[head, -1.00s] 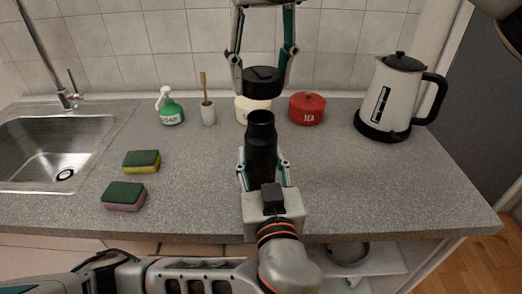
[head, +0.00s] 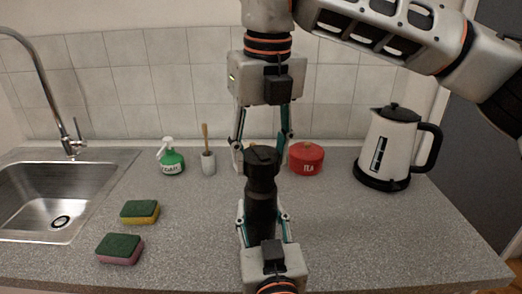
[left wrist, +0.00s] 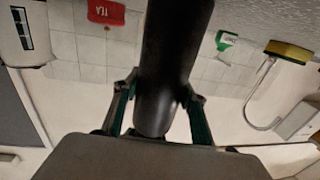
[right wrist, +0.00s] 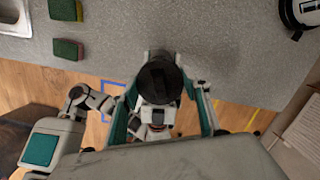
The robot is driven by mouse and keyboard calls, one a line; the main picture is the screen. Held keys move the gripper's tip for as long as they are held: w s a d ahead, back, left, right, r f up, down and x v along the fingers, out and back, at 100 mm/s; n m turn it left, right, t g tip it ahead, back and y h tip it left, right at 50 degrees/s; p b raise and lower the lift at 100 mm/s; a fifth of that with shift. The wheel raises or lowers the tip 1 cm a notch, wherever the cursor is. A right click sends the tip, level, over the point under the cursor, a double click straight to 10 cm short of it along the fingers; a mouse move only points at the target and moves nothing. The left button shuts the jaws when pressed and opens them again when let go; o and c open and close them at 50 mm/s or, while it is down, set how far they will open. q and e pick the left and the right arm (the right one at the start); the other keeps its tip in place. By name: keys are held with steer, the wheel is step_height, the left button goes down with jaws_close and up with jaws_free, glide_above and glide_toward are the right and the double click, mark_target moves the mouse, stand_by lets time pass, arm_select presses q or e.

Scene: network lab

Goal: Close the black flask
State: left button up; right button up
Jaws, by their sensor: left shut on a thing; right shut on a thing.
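The black flask (head: 262,205) stands upright over the counter's front part, and my left gripper (head: 263,216) is shut around its body. In the left wrist view the flask (left wrist: 172,60) runs between the fingers. The black lid (head: 262,158) is at the flask's mouth, in line with it, and hides the opening. My right gripper (head: 262,164) points down from above, shut on the lid. In the right wrist view the lid (right wrist: 160,88) is between the fingers. I cannot tell whether it is screwed down.
Behind are a green soap bottle (head: 171,160), a brush in a cup (head: 208,162) and a red tea tin (head: 306,159). A kettle (head: 389,150) stands right. Two sponges (head: 140,211) (head: 120,248) and a sink (head: 60,200) are left. The counter right of the flask is clear.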

steer(key=shift+f, duration=0.8)
steer(key=shift+f, duration=0.6)
